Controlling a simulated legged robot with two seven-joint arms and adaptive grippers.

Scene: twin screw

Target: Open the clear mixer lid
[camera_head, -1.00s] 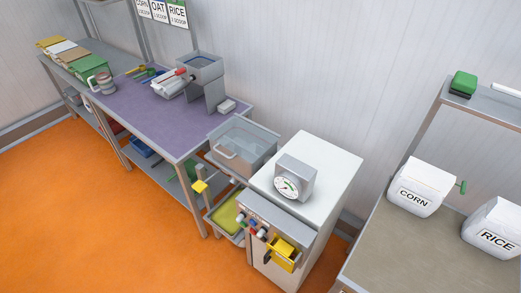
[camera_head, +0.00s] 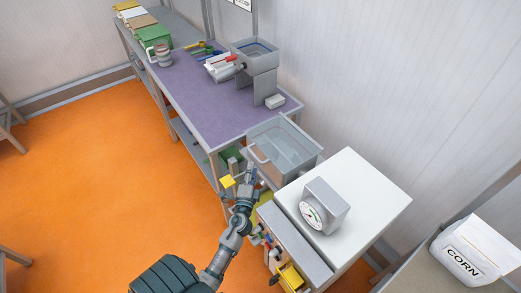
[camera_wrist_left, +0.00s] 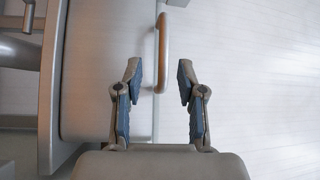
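The clear mixer lid (camera_head: 287,148) covers the grey mixer box at the end of the purple-topped table and looks closed. Its pale bar handle (camera_head: 258,156) is on the front side. My left gripper (camera_head: 250,172) is just in front of and below the handle. In the left wrist view, my left gripper (camera_wrist_left: 159,72) is open. The handle (camera_wrist_left: 162,52) stands upright in that picture, its near end between the fingertips, with no finger visibly touching it. My right gripper is not in view.
A white cabinet (camera_head: 365,195) with a dial box (camera_head: 325,206) stands close on the right of the mixer. The purple table (camera_head: 205,102) carries a grey hopper machine (camera_head: 254,65). Orange floor is clear at left.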

